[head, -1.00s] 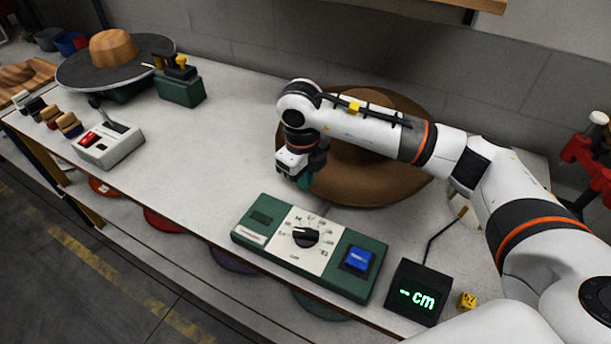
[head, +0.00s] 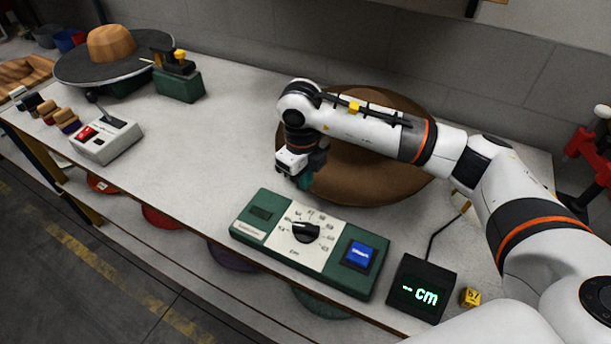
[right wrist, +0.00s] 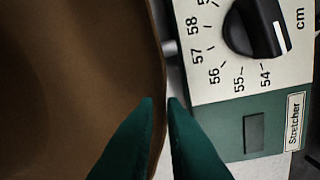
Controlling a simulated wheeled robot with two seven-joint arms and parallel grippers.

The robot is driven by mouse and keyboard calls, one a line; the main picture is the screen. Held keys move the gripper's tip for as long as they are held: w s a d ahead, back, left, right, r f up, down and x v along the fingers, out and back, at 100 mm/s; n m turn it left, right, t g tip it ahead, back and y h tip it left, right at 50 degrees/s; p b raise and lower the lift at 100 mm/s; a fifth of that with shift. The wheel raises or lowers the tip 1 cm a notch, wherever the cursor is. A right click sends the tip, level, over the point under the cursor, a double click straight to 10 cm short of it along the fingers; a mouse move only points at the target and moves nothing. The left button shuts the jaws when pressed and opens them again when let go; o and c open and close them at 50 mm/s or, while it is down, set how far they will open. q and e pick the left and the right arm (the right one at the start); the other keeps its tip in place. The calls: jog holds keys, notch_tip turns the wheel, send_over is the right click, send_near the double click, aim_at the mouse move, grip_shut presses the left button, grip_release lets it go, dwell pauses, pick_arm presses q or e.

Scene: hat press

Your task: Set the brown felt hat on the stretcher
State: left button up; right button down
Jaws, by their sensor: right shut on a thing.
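The brown felt hat (head: 370,178) is at the back right of the bench, partly hidden behind my right arm. It fills the left of the right wrist view (right wrist: 70,80). My right gripper (head: 303,180) is at the hat's near left brim. Its green fingers (right wrist: 162,105) are shut on the brim edge. I cannot tell whether the hat is clear of the bench. The green control box labelled "Stretcher" (head: 262,228), with a black dial and blue button, sits in front of the hat. It also shows in the right wrist view (right wrist: 225,130). My left gripper is out of view.
A wooden block (head: 112,43) stands on a round dark plate (head: 75,72) at the back left. A green device (head: 178,86) and a grey switch box (head: 108,142) are nearby. The middle bench is clear.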

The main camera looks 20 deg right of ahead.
jog(key=c, duration=1.4)
grip_release()
jog(key=shift+c, duration=0.2)
jog(key=shift+r, duration=0.1)
